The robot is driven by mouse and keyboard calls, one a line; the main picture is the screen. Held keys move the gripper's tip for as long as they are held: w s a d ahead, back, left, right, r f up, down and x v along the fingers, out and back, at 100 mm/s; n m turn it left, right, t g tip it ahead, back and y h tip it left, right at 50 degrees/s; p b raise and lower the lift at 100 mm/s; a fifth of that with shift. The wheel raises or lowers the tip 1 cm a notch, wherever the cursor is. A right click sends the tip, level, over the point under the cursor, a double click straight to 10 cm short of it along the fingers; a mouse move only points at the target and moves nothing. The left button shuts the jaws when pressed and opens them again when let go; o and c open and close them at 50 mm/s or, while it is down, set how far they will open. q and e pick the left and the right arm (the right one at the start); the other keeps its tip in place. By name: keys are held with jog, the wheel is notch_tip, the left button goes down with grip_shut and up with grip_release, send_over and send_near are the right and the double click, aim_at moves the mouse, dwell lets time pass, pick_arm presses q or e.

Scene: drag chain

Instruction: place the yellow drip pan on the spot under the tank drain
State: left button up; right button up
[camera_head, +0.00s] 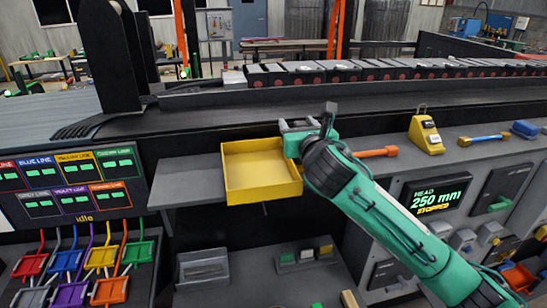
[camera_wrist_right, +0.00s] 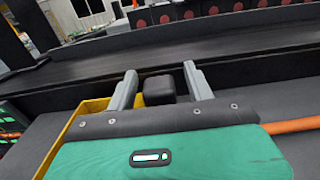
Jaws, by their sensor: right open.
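The yellow drip pan (camera_head: 258,172) is an open, shallow, empty tray. It sits level at the right end of a grey shelf (camera_head: 183,186), in front of the dark conveyor. My right gripper (camera_head: 298,124) is at the pan's back right corner, with its arm coming in from the lower right. In the right wrist view its two grey fingers (camera_wrist_right: 158,84) are spread apart. The pan (camera_wrist_right: 88,106) shows there behind and left of the left finger; I cannot tell whether they touch. My left gripper is out of view. I cannot make out a tank drain.
An orange-handled tool (camera_head: 376,153), a yellow device (camera_head: 426,131) and a blue-and-yellow tool (camera_head: 483,139) lie on the right counter. A panel (camera_head: 72,185) with coloured labels is at left. The shelf's left part is bare.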

grip_shut()
jog(key=shift+r, duration=0.15)
dwell(0.4)
